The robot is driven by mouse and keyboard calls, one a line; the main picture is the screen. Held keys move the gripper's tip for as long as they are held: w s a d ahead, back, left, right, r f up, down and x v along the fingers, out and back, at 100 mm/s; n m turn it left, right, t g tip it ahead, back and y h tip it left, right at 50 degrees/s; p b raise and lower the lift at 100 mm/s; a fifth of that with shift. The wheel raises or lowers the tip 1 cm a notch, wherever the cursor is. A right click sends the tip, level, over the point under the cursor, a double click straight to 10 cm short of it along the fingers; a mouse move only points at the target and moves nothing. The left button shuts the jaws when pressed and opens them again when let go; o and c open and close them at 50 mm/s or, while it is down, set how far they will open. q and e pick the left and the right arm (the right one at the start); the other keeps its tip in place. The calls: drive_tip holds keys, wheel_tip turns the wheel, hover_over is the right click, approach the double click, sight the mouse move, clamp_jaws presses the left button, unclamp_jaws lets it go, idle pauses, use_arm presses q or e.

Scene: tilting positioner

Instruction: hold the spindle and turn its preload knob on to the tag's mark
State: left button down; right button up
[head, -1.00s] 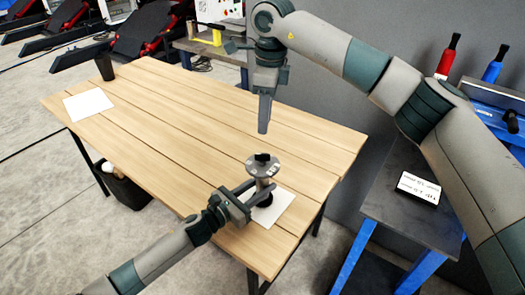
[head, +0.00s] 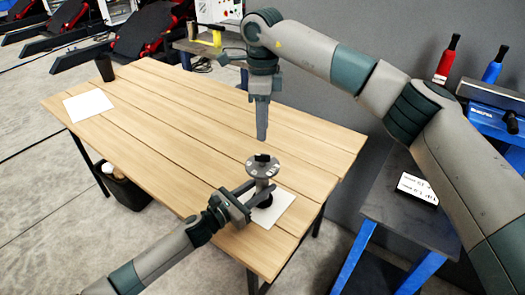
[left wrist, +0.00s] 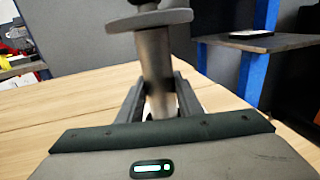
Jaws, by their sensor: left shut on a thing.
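The spindle (head: 262,184) is a grey metal post with a wide round flange on top. It stands upright over a white sheet (head: 286,206) near the table's front right corner. A black knob (head: 263,158) sits on the flange; its mark is too small to read. My left gripper (head: 264,193) is shut around the post below the flange. The left wrist view shows the post (left wrist: 155,70) between the fingers, with the knob mostly cut off. My right gripper (head: 262,138) points down above the knob, apart from it; its finger gap cannot be made out.
A dark-framed white card (head: 417,187) with illegible writing lies on the side table (head: 385,220) at right. The wooden table (head: 190,130) is mostly clear. Another white sheet (head: 90,105) and a dark cup (head: 105,68) are at its far left.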

sight(262, 155)
wheel_tip(262, 155, down, 9)
drive_tip(key=shift+f, duration=0.1)
idle(0.3)
drive_tip(key=shift+c, duration=0.2)
clamp_jaws()
